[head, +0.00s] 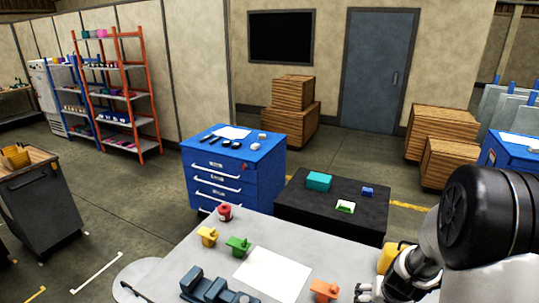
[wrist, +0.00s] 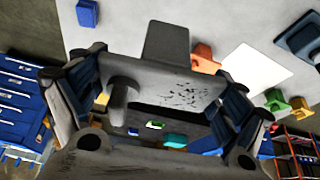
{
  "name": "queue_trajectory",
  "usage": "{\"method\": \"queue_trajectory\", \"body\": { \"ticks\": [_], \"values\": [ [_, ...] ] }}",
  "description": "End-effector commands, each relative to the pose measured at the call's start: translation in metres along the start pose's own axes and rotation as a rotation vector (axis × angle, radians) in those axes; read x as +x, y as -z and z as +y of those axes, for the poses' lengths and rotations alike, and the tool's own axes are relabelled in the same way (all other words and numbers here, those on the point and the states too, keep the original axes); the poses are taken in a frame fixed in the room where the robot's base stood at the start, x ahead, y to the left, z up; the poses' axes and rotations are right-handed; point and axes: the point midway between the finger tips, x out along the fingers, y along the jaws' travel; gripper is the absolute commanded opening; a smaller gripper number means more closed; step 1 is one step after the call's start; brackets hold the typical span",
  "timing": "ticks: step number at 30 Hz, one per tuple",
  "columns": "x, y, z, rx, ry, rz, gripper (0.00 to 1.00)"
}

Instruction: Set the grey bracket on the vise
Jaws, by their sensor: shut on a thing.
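The grey bracket (wrist: 165,75) is in my gripper (wrist: 155,100) in the wrist view, with a wide plate, an upright tab and a rounded peg. The fingers are shut on its two sides. In the head view my gripper (head: 385,290) is at the table's right side, and the bracket is hard to make out there. The blue-grey vise (head: 205,287) is at the table's front left, cut off by the picture's lower edge. Part of it shows at the upper right of the wrist view (wrist: 300,35). My gripper is well apart from it.
Between them lie a white sheet (head: 272,274) and an orange bracket (head: 324,290). Green (head: 238,246) and yellow (head: 208,236) brackets and a red part (head: 225,212) stand further back. A black table (head: 330,205) and blue drawer cabinet (head: 233,172) are behind.

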Motion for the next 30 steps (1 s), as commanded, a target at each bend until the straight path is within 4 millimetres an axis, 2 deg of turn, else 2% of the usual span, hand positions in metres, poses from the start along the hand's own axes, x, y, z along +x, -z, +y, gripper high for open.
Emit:
{"method": "queue_trajectory", "body": {
  "ticks": [9,19,20,21,30],
  "values": [
    [-0.067,-0.007,-0.091,-0.172,0.071,0.007,0.57],
    [-0.115,-0.014,-0.156,-0.294,0.122,0.005,0.57],
    [-0.115,-0.016,-0.159,-0.299,0.124,0.004,0.57],
    [-0.106,-0.019,-0.156,-0.293,0.121,0.001,0.57],
    [-0.068,-0.034,-0.155,-0.291,0.121,0.001,0.57]
  ]
}}
